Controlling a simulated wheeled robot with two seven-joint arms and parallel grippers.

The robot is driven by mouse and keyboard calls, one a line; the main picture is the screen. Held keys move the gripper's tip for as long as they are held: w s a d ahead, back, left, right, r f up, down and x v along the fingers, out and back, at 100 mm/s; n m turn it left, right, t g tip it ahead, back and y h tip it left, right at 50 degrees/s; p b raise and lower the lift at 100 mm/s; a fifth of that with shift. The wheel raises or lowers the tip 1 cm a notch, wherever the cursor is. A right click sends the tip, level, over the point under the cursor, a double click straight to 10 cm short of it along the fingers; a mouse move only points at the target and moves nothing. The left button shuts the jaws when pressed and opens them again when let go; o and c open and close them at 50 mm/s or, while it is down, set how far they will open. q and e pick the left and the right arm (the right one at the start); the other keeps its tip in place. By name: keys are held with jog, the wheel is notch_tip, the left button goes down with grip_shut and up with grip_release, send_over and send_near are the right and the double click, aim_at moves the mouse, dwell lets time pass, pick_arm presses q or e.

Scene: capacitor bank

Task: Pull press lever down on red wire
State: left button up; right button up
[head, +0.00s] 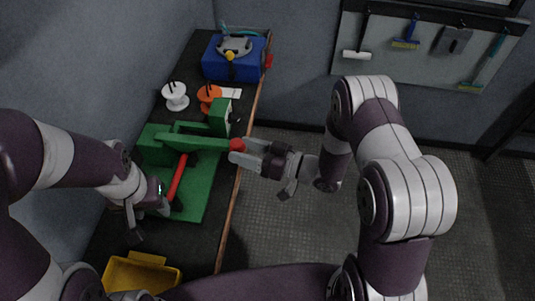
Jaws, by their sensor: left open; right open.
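The green press (205,195) stands on the dark workbench in the head view. Its green lever (195,143) reaches to the right and ends in a red ball knob (236,145). A thick red bar-like piece, perhaps the red wire (177,180), slants across the press base below the lever. My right gripper (242,152) is open at the red knob, with its fingertips beside it; I cannot tell whether they touch it. My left gripper (165,212) is open near the lower end of the red piece, at the press's left side. Its fingertips are partly hidden.
A blue box (232,66) sits at the far end of the bench. A white spool (175,96) and an orange spool (209,95) stand behind the press. A yellow bin (140,273) is at the near end. Floor is free right of the bench edge.

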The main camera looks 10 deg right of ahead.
jog(key=v, duration=1)
jog(key=shift+d+p, duration=0.2)
jog(key=shift+p, duration=0.25)
jog(key=shift+f, duration=0.15)
